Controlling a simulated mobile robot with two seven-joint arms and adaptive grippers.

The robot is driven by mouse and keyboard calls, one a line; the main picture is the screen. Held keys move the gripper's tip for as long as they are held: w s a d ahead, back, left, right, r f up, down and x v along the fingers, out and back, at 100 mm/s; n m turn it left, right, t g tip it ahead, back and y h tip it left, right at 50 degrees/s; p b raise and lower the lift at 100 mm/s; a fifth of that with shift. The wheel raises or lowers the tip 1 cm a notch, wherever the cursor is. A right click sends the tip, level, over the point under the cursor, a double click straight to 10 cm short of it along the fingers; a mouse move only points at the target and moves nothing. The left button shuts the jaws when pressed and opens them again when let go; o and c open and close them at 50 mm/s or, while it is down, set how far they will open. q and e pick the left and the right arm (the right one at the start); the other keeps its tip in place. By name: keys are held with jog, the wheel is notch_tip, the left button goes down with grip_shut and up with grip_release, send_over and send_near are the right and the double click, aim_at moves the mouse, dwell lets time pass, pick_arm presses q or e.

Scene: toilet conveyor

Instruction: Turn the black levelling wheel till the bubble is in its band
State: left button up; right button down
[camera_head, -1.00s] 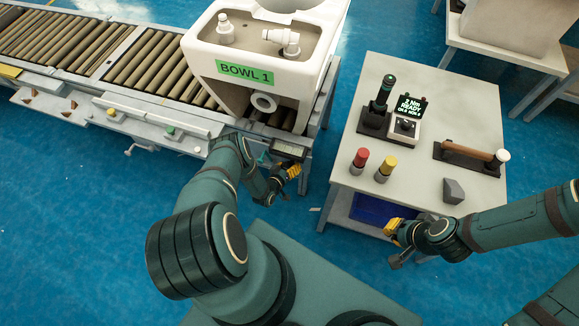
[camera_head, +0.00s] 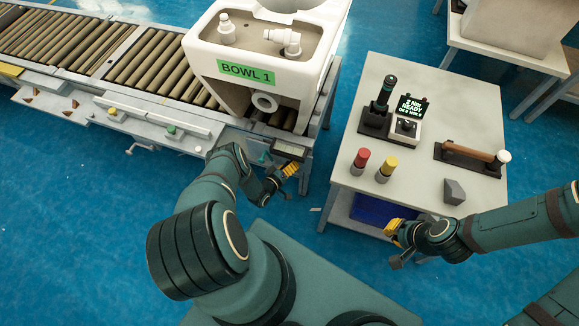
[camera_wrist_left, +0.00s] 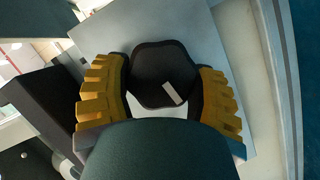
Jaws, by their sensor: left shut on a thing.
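The black levelling wheel (camera_wrist_left: 160,72) shows in the left wrist view between the two yellow-padded fingers of my left gripper (camera_wrist_left: 162,88). It is a dark knob with rounded lobes and a small white mark at its lower right. My left gripper is shut on it. In the head view my left gripper (camera_head: 289,170) is at the front end of the conveyor, just below a small dark-faced level display (camera_head: 290,148); the wheel is hidden there, and the bubble is too small to read. My right gripper (camera_head: 392,229) hangs in front of the side table; its opening is unclear.
A white toilet bowl (camera_head: 225,50) labelled BOWL 1 stands on the roller conveyor (camera_head: 90,48) above my left gripper. The side table (camera_head: 440,105) holds a black tool, a small READY screen, red and yellow pieces, and a wooden-handled hammer. Blue floor lies between.

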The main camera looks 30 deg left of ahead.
pick_arm(q)
jog(key=shift+s, duration=0.1)
jog(key=o, duration=1.2)
jog(key=v, duration=1.2)
jog(key=shift+r, duration=0.1)
